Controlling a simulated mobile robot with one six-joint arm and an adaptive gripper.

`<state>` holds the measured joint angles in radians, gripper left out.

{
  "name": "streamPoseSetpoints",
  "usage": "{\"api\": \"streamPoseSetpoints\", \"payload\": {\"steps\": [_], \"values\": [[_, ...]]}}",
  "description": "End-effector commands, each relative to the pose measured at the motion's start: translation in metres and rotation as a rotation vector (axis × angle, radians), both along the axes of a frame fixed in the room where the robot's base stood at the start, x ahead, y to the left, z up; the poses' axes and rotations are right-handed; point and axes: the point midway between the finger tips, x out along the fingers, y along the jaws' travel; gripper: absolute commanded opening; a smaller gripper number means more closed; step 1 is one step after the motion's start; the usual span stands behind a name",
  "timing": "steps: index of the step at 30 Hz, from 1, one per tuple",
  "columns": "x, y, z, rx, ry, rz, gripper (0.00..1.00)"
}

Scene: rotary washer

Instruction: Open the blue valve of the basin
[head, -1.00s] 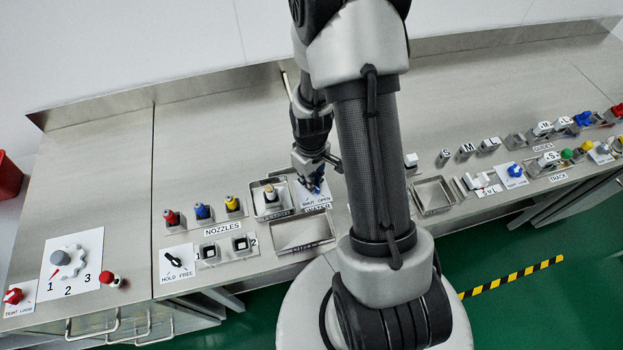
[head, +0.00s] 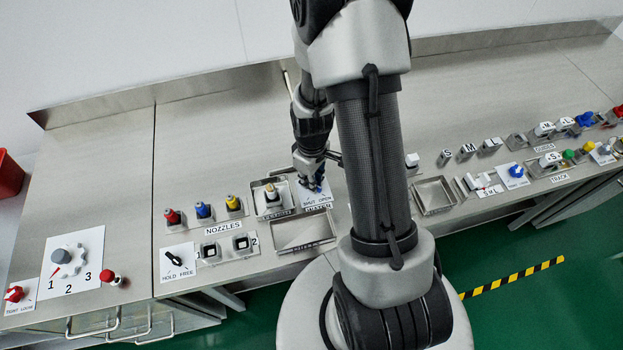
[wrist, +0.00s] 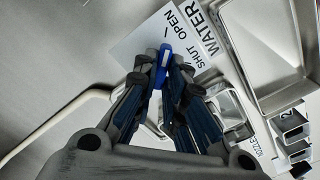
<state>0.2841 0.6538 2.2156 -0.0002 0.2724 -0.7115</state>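The blue valve (wrist: 163,63) of the basin has a narrow blue handle with a pale stripe on top. It stands on a white plate (wrist: 143,46) marked SHUT and OPEN, beside the WATER label. In the wrist view my gripper (wrist: 166,72) has its two fingertips on either side of the handle, close against it, and looks shut on it. In the head view my gripper (head: 312,180) reaches down over the plate, and the fingers mostly hide the valve. The basin (head: 303,233) is the steel tray just in front. The handle's exact angle is hard to tell.
A steel holder with a pale-topped nozzle (head: 271,193) stands close left of my gripper. Red, blue and yellow nozzles (head: 203,211) are farther left. A thin pale curved pipe (wrist: 55,122) runs beside my gripper. The counter behind is clear.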

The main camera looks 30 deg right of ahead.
Motion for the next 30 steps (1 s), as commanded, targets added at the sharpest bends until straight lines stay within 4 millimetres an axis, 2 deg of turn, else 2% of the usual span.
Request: {"api": "streamPoseSetpoints", "payload": {"steps": [7,16,19,23,30], "values": [[0.0,0.0,0.0,0.0,0.0,-0.001,0.3],[0.0,0.0,0.001,0.0,0.0,-0.001,0.3],[0.001,0.0,0.006,-0.001,-0.003,-0.001,0.3],[0.001,0.0,0.026,-0.001,-0.005,-0.001,0.3],[0.002,-0.001,0.078,-0.002,-0.008,-0.001,0.3]]}}
